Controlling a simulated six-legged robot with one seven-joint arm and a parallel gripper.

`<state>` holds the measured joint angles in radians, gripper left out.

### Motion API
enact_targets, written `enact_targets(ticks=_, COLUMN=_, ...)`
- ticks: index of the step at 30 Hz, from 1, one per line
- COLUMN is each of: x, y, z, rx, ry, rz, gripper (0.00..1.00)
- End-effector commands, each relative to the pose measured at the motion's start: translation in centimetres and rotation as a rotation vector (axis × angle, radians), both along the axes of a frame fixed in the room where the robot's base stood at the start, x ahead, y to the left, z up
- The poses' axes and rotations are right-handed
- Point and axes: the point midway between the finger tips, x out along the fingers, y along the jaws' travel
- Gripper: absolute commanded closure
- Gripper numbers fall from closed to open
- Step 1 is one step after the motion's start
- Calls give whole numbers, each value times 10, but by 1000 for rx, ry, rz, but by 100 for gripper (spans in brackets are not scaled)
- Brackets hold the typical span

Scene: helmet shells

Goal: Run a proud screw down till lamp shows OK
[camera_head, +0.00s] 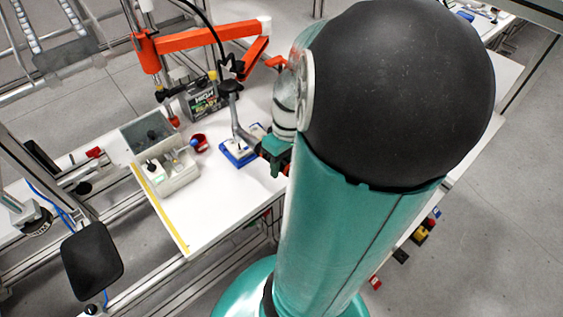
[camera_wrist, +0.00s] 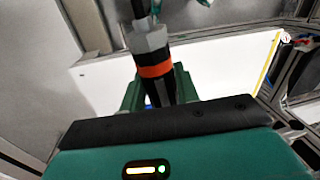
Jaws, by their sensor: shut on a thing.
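My gripper (camera_wrist: 158,92) is shut on a black driver-like tool with an orange band (camera_wrist: 155,70) and a grey hexagonal collar. The tool stands between the green fingers in the wrist view, and its lower end is hidden behind my gripper's body. In the head view my gripper (camera_head: 275,152) is over the white bench, just right of a blue fixture (camera_head: 238,153) with a pale part on it. No screw can be made out. A light strip with a green dot (camera_wrist: 147,169) glows on the teal housing in the wrist view; I cannot tell an OK lamp.
A grey compartment box (camera_head: 168,170) and a red cup (camera_head: 200,143) stand left on the white bench (camera_head: 200,222). An orange jointed arm (camera_head: 200,38) with a black cable reaches overhead. A dark printed box (camera_head: 205,98) stands behind. The bench front is clear.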

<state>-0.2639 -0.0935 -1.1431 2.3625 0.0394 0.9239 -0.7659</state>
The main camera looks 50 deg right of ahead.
Motion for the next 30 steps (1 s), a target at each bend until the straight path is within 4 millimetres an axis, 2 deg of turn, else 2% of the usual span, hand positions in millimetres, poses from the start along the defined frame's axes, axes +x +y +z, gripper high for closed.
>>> enact_targets(ticks=30, x=-1, y=0, z=-7, rx=0, ry=3, rz=-2, gripper=100)
